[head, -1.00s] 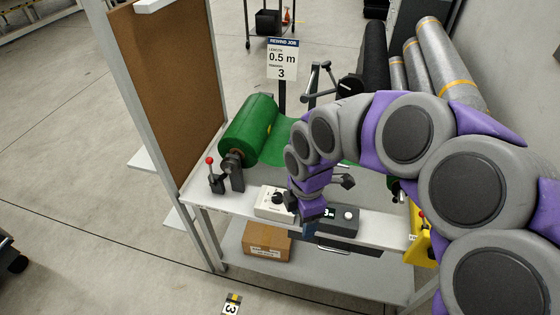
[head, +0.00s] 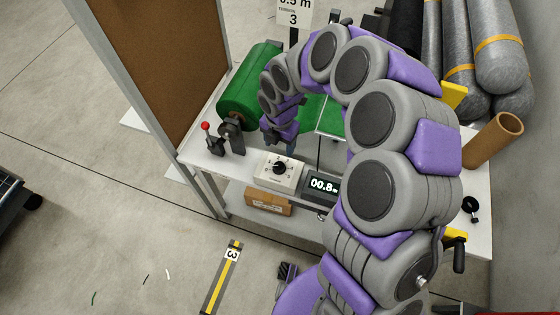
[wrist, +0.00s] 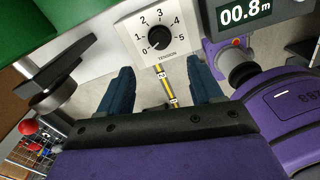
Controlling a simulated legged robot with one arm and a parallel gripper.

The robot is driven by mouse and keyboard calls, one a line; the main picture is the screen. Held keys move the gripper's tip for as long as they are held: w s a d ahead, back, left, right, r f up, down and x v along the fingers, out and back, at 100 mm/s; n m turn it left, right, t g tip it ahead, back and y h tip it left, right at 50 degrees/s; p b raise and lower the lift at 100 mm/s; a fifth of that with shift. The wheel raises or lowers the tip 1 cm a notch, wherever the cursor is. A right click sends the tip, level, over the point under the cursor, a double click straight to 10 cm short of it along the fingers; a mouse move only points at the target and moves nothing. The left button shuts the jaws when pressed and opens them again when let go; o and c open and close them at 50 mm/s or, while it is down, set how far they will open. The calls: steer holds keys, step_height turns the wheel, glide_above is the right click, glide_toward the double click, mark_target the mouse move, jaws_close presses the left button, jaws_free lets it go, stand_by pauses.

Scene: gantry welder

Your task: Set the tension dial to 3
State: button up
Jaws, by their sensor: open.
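The tension dial is a black knob (wrist: 159,37) on a white box (head: 279,172) at the table's front edge. In the wrist view its scale runs from 0 to 5, and the pointer appears to be at 0, at the lower left. My gripper (wrist: 161,88) is open and empty, its two dark blue fingers apart on either side below the dial box. In the head view my gripper (head: 280,140) is behind the dial box, near the green roll, and apart from the knob.
A display (head: 323,186) right of the dial reads 00.8 m. A sign (head: 294,12) shows tension 3. A green roll (head: 250,85) and a red-knobbed lever (head: 211,138) stand to the left. A cardboard box (head: 268,201) is on the shelf below.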

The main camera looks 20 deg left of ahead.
mark_target(280, 165)
step_height(280, 165, down, 12)
steer(key=shift+a+r+b, duration=0.1)
steer(key=shift+r+b, duration=0.15)
steer(key=shift+b, duration=0.6)
steer(key=shift+c, duration=0.4)
steer(key=c, duration=1)
steer(key=shift+r, duration=0.1)
